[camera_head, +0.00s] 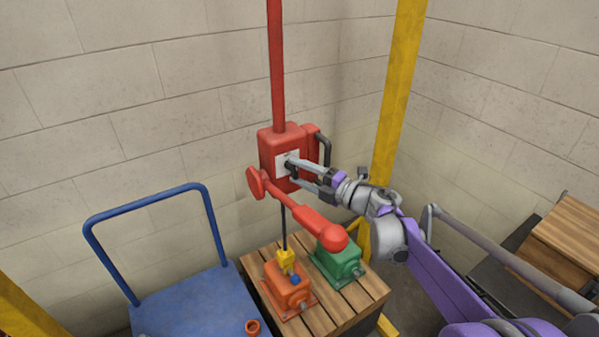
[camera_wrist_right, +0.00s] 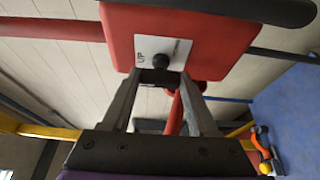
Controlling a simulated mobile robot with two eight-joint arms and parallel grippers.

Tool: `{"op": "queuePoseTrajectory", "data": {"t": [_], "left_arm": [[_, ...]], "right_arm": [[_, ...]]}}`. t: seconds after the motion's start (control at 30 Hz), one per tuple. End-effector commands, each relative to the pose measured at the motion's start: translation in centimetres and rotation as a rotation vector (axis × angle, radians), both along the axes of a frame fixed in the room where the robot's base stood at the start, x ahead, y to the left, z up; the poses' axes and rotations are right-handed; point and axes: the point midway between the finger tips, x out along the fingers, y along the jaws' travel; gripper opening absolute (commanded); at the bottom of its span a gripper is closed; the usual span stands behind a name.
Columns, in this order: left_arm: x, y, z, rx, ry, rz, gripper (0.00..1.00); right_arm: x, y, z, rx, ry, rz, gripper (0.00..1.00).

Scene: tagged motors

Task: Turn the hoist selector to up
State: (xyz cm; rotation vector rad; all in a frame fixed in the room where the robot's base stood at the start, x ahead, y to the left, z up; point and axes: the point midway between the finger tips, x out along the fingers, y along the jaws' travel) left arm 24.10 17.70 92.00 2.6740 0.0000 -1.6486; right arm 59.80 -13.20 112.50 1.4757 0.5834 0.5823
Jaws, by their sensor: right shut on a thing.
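The hoist's red control box (camera_head: 268,150) hangs below a red vertical pole, with a pale label plate on its face. In the right wrist view, the plate (camera_wrist_right: 178,48) carries the word UP near its left side and a round black knob (camera_wrist_right: 160,62) at its middle. My right gripper (camera_head: 291,165) reaches the plate from the right. Its fingertips (camera_wrist_right: 161,80) are shut on the dark selector just in front of the plate; the fingertips partly hide it, so its exact pointing is hard to tell. My left gripper is not in view.
A red bar (camera_head: 300,212) with rounded ends slants below the box. An orange motor (camera_head: 287,293) under a yellow hook and a green motor (camera_head: 338,262) stand on a slatted wooden pallet (camera_head: 366,290). A blue cart (camera_head: 190,308) stands left; a yellow post (camera_head: 396,95) rises behind my right arm.

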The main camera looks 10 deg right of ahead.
Motion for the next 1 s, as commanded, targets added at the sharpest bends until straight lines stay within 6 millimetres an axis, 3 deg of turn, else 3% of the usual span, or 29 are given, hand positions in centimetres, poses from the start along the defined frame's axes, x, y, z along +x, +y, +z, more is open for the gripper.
{"op": "queuePoseTrajectory", "data": {"t": [0.27, 0.3, 0.37, 0.77, 1.0], "left_arm": [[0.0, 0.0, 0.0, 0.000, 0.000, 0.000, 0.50], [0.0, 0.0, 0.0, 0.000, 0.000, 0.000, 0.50], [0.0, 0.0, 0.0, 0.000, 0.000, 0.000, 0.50], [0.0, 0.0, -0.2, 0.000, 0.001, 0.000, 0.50], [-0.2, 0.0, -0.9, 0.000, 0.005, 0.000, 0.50]], "right_arm": [[0.0, -0.1, 0.0, -0.003, -0.001, -0.002, 0.04], [0.0, -0.1, 0.0, -0.003, -0.001, -0.002, 0.62], [0.0, -0.1, 0.0, -0.003, -0.001, -0.002, 0.72], [-0.5, -0.6, 0.0, -0.001, -0.001, -0.002, 0.72], [-3.7, -3.6, -0.1, -0.001, 0.000, -0.006, 0.72]]}}
